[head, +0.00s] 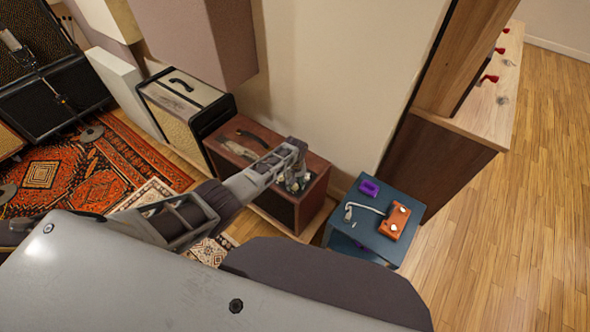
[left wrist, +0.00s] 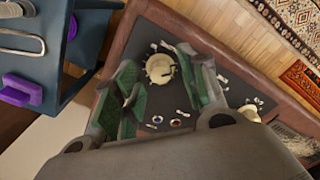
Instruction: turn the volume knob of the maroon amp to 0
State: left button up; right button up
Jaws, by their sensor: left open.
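The maroon amp (head: 265,136) stands against the wall in the head view, with a dark grille front. In the left wrist view its maroon edge (left wrist: 205,33) frames a dark control panel. A round cream knob (left wrist: 160,68) sits on that panel among small metal switches and jewel lights; its scale is too small to read. My left gripper (head: 296,178) is over the right part of the amp top. In the left wrist view the gripper (left wrist: 157,78) is open, its green-padded fingers on either side of the cream knob, with visible gaps. My right gripper is not in view.
A blue side table (head: 351,239) stands right of the amp, holding an orange pedal (head: 394,221), a purple object (head: 369,187) and a cable. A cream-fronted amp (head: 180,121) stands to the left. A wooden cabinet (head: 437,157) is at right; open wood floor lies beyond.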

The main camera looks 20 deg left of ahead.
pick_arm(q)
notch_tip(320, 180, up, 11)
dwell(1.1)
jog(key=shift+s, duration=0.1)
dwell(0.5)
